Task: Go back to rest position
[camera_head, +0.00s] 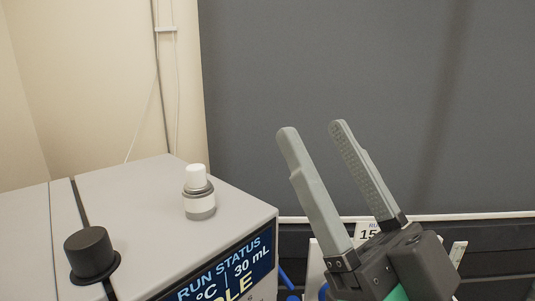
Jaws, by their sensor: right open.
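My right gripper (313,130) is raised at the right of the head view, with its two grey fingers pointing up and a little to the left. The fingers stand apart with nothing between them. It is to the right of the grey machine (140,215) and appears clear of it. My left gripper is not in the head view.
A small white-capped bottle (199,194) stands upright on the machine's top. A black knob (89,252) sits at its left. A display (225,271) reading "RUN STATUS" is on its front. A dark grey panel (300,70) fills the background.

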